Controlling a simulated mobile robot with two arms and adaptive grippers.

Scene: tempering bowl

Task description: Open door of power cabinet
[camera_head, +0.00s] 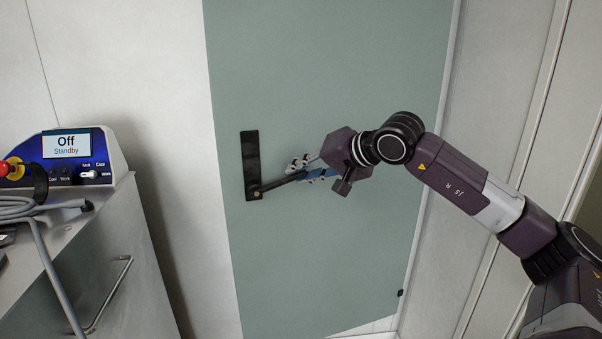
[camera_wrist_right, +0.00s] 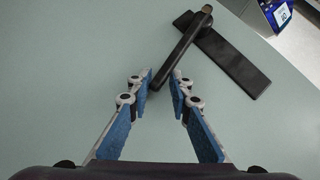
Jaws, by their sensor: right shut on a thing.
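The power cabinet door (camera_head: 330,70) is a tall grey-green panel filling the middle of the head view; I cannot tell whether it is fully closed. A black handle plate (camera_head: 250,150) is fixed near its left edge. The dark lever (camera_head: 278,184) is turned out from the plate's lower end, pointing right and slightly up. My right gripper (camera_head: 310,172) is shut on the lever's free end. In the right wrist view, the lever (camera_wrist_right: 185,45) runs between the blue-padded fingertips (camera_wrist_right: 162,80), with the plate (camera_wrist_right: 230,60) beyond. My left gripper is not in view.
A grey bench or cabinet (camera_head: 130,220) stands at the left, carrying a blue and white control unit (camera_head: 70,160) reading "Off Standby", and a grey cable (camera_head: 35,225). Pale wall panels (camera_head: 500,90) flank the door at right. The door surface around the lever is clear.

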